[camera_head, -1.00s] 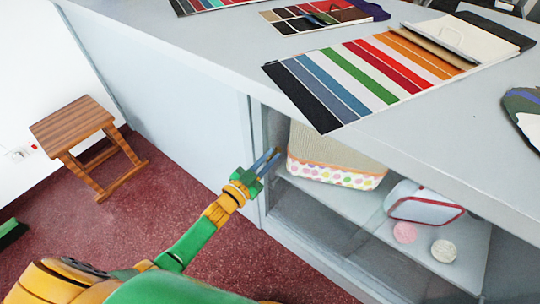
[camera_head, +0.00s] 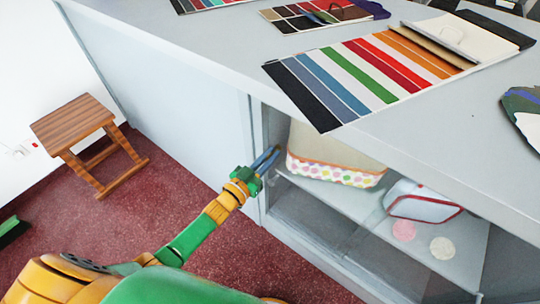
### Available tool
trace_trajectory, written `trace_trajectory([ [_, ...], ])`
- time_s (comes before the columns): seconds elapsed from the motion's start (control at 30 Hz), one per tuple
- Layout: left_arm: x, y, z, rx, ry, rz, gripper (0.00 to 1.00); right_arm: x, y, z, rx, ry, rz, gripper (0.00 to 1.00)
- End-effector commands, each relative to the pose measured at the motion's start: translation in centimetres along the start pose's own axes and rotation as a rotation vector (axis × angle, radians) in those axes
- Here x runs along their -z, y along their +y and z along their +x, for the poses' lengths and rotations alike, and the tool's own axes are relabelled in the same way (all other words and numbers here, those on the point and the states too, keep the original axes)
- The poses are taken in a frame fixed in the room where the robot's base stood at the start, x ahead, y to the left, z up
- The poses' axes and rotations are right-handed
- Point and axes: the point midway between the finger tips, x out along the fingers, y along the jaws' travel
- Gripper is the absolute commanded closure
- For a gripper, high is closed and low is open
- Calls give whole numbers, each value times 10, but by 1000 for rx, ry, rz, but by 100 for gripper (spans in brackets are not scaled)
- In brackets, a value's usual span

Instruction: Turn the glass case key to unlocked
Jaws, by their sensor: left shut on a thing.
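The glass case (camera_head: 366,209) is the shelved bay under the counter top, with glass along its front. My left gripper (camera_head: 270,158) is at the upper left corner of this bay, beside the frame post. Its blue fingers are close together and shut on the glass case key. The key itself is too small and too hidden by the fingers to make out, so its turn position cannot be told. My right gripper is not in view.
Inside the case are a basket with a dotted rim (camera_head: 337,172), a red-rimmed container (camera_head: 423,203) and two round pieces. Striped swatch cards (camera_head: 372,77) lie on the counter top (camera_head: 225,50). A wooden stool (camera_head: 80,125) stands on the red floor at left.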

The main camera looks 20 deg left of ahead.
Motion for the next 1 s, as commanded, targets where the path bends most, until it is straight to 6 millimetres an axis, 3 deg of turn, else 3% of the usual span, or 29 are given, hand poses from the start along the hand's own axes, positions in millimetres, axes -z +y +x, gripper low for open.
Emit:
trace_trajectory([
  [0.07,-3,0,-1,1,-9,0,100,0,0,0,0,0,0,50],
  [0.1,-3,0,-1,1,-9,1,85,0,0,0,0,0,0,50],
  [0.2,-3,0,-1,0,-7,1,62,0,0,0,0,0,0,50],
  [0.5,-1,0,-3,0,-4,1,62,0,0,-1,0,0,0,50],
  [0.8,-1,0,-61,1,-7,0,62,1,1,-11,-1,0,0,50],
  [1.0,-2,0,-72,0,-5,2,62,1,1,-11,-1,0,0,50],
])
